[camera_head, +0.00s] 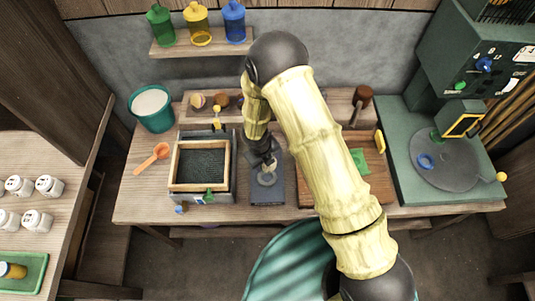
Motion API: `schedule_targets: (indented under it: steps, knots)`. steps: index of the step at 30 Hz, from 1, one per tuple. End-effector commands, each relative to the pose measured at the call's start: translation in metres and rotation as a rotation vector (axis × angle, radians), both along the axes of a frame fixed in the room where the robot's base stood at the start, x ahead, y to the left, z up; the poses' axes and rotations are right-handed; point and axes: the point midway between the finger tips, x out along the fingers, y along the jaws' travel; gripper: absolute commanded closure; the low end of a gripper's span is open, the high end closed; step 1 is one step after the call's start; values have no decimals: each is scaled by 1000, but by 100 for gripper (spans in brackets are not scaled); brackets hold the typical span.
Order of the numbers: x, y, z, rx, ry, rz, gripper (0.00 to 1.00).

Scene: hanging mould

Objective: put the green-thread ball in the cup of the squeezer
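My gripper (266,165) points down over a dark blue-grey block (267,192) with a pale round part on its top, at the middle of the bench. This block may be the squeezer, but I cannot be sure. The fingers are small and dark, so I cannot tell whether they are open or hold anything. Small round items sit on the low ledge behind: a tan one (198,101) and a dark one (221,101). No green thread can be made out on them. My arm hides part of the ledge and bench to the right.
A wood-framed dark tray (174,166), an orange scoop (152,158) and a teal bucket (158,121) stand left. A wooden board (375,188) with a green cloth (359,160) lies right, beside a green machine (398,150) with a round plate. Bottles (161,25) line a shelf above.

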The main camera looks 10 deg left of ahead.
Motion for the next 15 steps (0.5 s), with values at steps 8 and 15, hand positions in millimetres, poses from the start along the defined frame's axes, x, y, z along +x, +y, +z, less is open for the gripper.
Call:
schedule_targets:
  steps: [8,15]
  knots:
    - [-1,2,0,-1,1,30,69]
    - [-1,2,-6,0,0,27,69]
